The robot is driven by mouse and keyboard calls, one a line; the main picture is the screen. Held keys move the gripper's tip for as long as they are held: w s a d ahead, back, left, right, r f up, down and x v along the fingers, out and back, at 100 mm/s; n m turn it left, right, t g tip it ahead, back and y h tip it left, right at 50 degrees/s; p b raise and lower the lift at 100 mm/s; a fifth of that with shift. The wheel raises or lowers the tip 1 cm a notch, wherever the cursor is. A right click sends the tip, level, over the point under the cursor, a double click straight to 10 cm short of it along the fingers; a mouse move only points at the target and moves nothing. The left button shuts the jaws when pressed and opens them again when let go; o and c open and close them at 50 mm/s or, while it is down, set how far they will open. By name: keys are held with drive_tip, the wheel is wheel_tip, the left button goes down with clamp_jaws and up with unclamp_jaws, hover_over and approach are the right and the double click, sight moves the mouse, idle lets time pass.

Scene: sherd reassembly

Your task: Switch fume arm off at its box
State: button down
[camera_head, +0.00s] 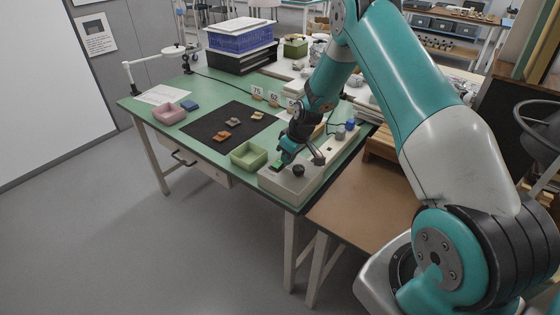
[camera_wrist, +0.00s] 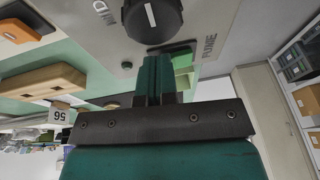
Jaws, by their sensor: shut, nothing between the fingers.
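The grey control box (camera_head: 283,186) sits at the front right corner of the green table. It has a round black knob (camera_head: 298,170), and a small green patch (camera_head: 277,165) shows on its top. In the wrist view the knob (camera_wrist: 152,18) has a white line, and the lettering FUME (camera_wrist: 209,47) is beside a dark switch part (camera_wrist: 172,46). My gripper (camera_head: 282,161) is shut and empty, low over the box top. In the wrist view its fingertips (camera_wrist: 163,56) are at the dark part and partly hide it. I cannot tell whether they touch or how the switch is set.
A green tray (camera_head: 248,164) stands just left of the box. A black mat (camera_head: 214,138) with several sherds, a pink tray (camera_head: 168,118) and a blue crate (camera_head: 240,44) are farther off. A brown table (camera_head: 345,208) adjoins on the right. The floor at left is clear.

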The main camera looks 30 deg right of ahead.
drive_tip(key=shift+w+a, duration=0.25)
drive_tip(key=shift+a, duration=0.35)
drive_tip(key=shift+w+a, duration=0.2)
drive_tip(key=shift+a, duration=0.35)
drive_tip(key=shift+w+n, duration=0.15)
drive_tip(key=shift+n, duration=0.15)
drive_tip(key=shift+w+d, duration=0.1)
drive_tip(key=shift+d, duration=0.5)
drive_tip(key=shift+r, duration=0.2)
